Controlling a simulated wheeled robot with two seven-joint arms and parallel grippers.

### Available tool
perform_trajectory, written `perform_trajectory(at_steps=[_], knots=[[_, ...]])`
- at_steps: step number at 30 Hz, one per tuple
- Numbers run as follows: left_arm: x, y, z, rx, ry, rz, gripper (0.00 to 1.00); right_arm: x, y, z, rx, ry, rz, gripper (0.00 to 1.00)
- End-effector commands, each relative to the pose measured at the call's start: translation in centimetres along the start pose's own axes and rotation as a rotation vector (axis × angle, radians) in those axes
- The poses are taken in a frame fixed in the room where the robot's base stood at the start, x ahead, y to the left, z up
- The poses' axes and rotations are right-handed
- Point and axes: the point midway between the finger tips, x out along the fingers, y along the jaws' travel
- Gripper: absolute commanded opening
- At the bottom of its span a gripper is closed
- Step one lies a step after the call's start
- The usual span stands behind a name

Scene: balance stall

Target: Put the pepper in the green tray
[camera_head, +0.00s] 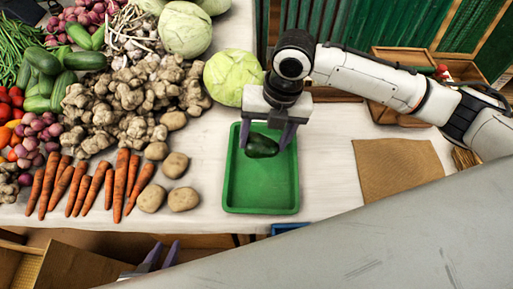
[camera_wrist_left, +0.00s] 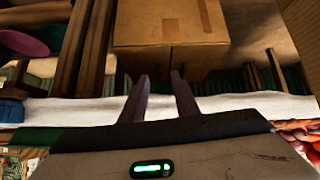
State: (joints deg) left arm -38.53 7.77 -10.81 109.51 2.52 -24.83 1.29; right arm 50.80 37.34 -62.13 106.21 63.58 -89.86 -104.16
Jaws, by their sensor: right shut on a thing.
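The green tray (camera_head: 258,190) lies on the white-topped table in the middle of the head view. A dark green pepper (camera_head: 262,147) shows at the far half of the tray, between the fingers of my right gripper (camera_head: 265,136). The right gripper points down over the tray and is shut on the pepper. I cannot tell whether the pepper touches the tray floor. My left gripper (camera_head: 160,256) is low in the head view, in front of the table edge. Its fingers stand apart and empty in the left wrist view (camera_wrist_left: 160,84).
Carrots (camera_head: 120,185), potatoes (camera_head: 183,199), ginger and a cabbage (camera_head: 232,77) crowd the table left of and behind the tray. A brown mat (camera_head: 397,167) lies to its right. A cardboard box (camera_wrist_left: 170,25) shows in the left wrist view.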

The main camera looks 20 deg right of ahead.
Motion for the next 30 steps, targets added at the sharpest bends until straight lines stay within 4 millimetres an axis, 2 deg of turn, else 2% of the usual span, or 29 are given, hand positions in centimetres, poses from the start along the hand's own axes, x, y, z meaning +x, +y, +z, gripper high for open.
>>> perform_trajectory(at_steps=[3,6,14,18,30], knots=[[-0.2,0.1,1.1,-0.002,-0.021,0.002,0.28,2.5,-0.5,-0.2,0.001,0.005,-0.002,0.41],[-0.3,0.2,1.5,-0.003,-0.029,0.003,0.28,4.1,-0.8,-0.2,0.001,0.004,-0.002,0.41],[-0.3,0.3,1.6,-0.004,-0.031,0.004,0.28,6.3,-1.2,-0.1,0.001,0.002,-0.002,0.41],[-0.3,0.3,1.5,-0.003,-0.028,0.004,0.28,8.4,-1.5,-0.1,0.000,0.003,-0.002,0.41],[0.0,0.2,0.6,0.000,-0.009,0.003,0.28,9.2,-1.6,-0.1,-0.001,-0.001,-0.001,0.41]])
